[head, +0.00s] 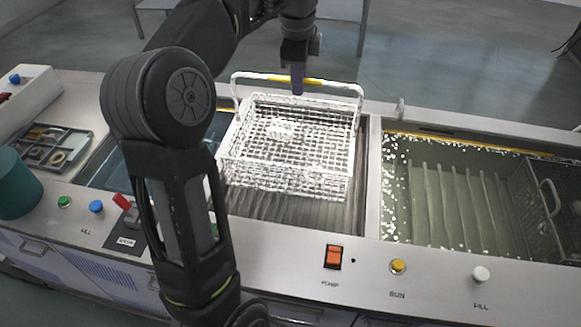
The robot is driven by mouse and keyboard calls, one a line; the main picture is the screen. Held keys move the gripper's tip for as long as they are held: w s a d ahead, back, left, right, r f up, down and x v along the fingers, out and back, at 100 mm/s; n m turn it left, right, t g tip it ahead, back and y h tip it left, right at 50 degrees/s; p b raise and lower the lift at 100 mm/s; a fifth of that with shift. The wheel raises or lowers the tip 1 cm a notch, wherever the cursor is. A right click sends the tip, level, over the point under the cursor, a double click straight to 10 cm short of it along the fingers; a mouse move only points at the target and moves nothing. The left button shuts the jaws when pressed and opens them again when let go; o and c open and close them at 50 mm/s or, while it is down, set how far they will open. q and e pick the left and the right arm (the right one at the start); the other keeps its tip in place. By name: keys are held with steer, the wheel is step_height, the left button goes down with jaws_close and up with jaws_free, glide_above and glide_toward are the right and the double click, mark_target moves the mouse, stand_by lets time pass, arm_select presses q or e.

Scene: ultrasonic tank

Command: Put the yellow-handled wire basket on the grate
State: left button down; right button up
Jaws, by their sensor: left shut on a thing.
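The wire basket (290,182) is white mesh, with white foam patches and a tall handle (325,84) that has a yellow grip section. My left gripper (297,88) points down and is shut on the yellow part of the handle. The basket hangs level over the middle bay, where the ridged grate (300,212) shows below its front side. I cannot tell whether the basket's bottom touches the grate. My left arm hides part of the bay's left side. My right gripper is not in view.
The right tank (450,200) holds liquid with foam and a darker wire basket (543,205) at its right end. A partly hidden bay lies left. The front panel has an orange switch (333,257) and buttons. A parts tray (45,147) and teal container (16,185) stand left.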

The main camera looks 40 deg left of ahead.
arm_select(q)
steer(key=shift+w+d+r, duration=0.15)
steer(key=shift+d, duration=0.1)
steer(key=shift+a+f, duration=0.15)
steer(key=shift+f, duration=0.05)
step_height(320, 180, down, 6)
steer(key=shift+r+b, duration=0.1)
steer(key=shift+b, duration=0.65)
steer(key=shift+f, duration=2)
steer(key=c, duration=1.5)
jaws_free()
